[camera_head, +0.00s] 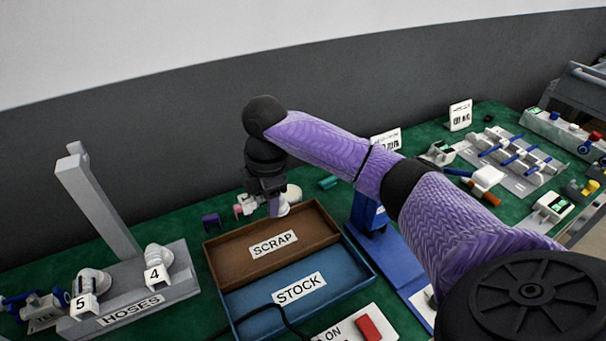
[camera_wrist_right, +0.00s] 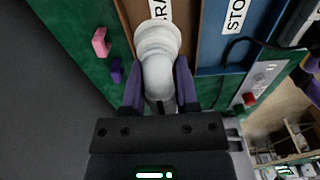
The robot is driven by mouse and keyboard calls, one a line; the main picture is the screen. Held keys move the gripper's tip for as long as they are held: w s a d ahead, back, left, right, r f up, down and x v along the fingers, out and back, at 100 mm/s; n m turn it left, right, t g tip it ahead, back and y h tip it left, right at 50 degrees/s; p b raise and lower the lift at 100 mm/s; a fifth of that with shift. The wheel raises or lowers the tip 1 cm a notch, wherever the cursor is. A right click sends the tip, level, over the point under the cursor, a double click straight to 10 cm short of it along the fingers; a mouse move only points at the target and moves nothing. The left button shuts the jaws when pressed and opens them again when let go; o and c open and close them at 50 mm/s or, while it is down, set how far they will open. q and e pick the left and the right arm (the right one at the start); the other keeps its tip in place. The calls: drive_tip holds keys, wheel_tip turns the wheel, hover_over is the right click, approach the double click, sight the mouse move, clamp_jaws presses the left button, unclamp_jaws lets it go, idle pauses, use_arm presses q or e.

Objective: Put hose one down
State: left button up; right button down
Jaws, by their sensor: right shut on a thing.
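My right gripper (camera_head: 274,203) is shut on a white hose piece (camera_head: 283,209), held at the back edge of the brown SCRAP tray (camera_head: 325,234). In the right wrist view, the purple fingers of this gripper (camera_wrist_right: 158,78) sit on both sides of the white hose (camera_wrist_right: 158,45), whose round end reaches over the SCRAP tray. No number shows on the held hose. The grey HOSES stand (camera_head: 180,290) at the left holds white hoses labelled 4 (camera_head: 157,262) and 5 (camera_head: 88,290). My left gripper is not in view.
The blue STOCK tray (camera_head: 358,278) adjoins SCRAP in front; a black cable (camera_head: 283,313) crosses its front. A purple piece (camera_head: 211,220) and a pink piece (camera_wrist_right: 100,42) lie behind the trays. A blue stand (camera_head: 385,262) is right of them. SCRAP's visible floor looks empty.

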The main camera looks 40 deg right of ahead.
sight(274, 244)
wheel_tip(274, 244, down, 10)
drive_tip(key=b, duration=0.4)
drive_tip(key=shift+f+b, duration=0.15)
drive_tip(key=shift+b, duration=0.2)
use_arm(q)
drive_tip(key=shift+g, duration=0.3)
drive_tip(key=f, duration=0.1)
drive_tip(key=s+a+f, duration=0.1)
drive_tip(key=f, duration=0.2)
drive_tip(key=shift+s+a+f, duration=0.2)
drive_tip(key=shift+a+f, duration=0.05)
use_arm(e)
drive_tip(key=shift+c, duration=1.8)
unclamp_jaws()
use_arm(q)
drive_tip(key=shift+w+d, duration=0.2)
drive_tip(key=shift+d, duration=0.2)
